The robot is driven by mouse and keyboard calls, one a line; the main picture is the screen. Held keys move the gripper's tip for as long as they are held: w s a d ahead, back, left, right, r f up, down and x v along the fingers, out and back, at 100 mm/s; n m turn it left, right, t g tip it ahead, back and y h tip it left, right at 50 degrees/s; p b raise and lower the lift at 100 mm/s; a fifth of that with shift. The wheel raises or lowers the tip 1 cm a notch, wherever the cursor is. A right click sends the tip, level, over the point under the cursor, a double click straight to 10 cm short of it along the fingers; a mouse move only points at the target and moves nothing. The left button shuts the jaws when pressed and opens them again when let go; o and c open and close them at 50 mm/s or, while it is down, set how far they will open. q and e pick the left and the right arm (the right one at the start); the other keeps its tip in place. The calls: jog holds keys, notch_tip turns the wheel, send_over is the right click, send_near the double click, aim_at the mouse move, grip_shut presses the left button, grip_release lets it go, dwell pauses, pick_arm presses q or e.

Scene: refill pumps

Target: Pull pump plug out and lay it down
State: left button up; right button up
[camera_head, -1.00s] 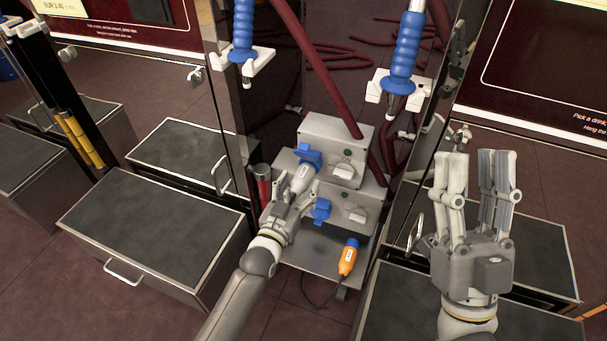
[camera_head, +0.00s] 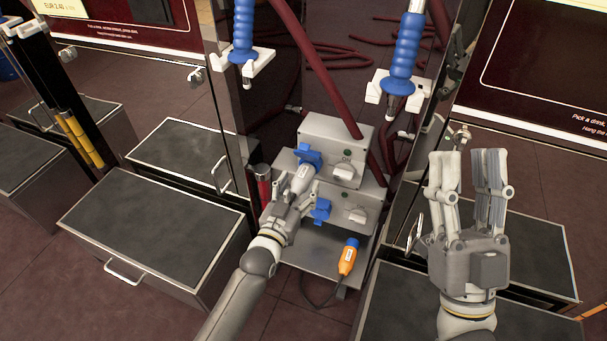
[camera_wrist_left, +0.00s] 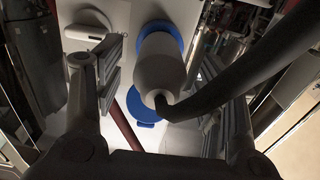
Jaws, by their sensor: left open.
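A white plug (camera_head: 301,179) with a blue collar sits in the blue socket (camera_head: 308,154) of the upper grey switch box (camera_head: 325,132). My left gripper (camera_head: 301,192) is at the plug's lower end. In the left wrist view the plug (camera_wrist_left: 161,68), with a dark cable at its end, lies between the open fingers of my left gripper (camera_wrist_left: 170,95), apart from both. An orange plug with a blue end (camera_head: 347,259) lies on the grey shelf below the boxes. My right gripper (camera_head: 468,178) is raised at the right, open and empty.
A second box with a blue socket (camera_head: 321,209) and a knob (camera_head: 356,214) sits just below. Dark red hoses (camera_head: 318,65) hang close by. Blue nozzles (camera_head: 403,53) hang above. A flat-topped drawer unit (camera_head: 150,232) stands left, its top bare.

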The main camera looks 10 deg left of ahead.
jog(key=shift+w+f+g, duration=0.3)
jog(key=shift+w+f, duration=0.05)
jog(key=shift+f, duration=0.05)
pick_arm(q)
grip_shut()
jog(key=shift+s, duration=0.2)
jog(key=shift+s+a+p, duration=0.15)
jog(key=shift+s+p, duration=0.5)
jog(key=shift+s, duration=0.1)
jog(key=shift+s+a+p, duration=0.1)
jog(key=shift+s+p, duration=0.2)
jog(key=shift+s, duration=0.15)
jog(key=shift+s+a+p, duration=0.2)
jog(key=shift+s+p, duration=0.3)
jog(key=shift+s, duration=0.5)
jog(key=shift+s+a+p, duration=0.1)
jog(key=shift+s+p, duration=0.2)
jog(key=shift+s, duration=0.25)
pick_arm(e)
jog(key=w+f+g+h, duration=0.1)
jog(key=w+f+g, duration=0.1)
jog(key=f+g, duration=0.2)
jog(key=w+f+g+h, duration=0.2)
jog(key=f+g, duration=0.2)
jog(key=f, duration=0.5)
jog(key=shift+w+d, duration=0.25)
jog(key=shift+d, duration=0.15)
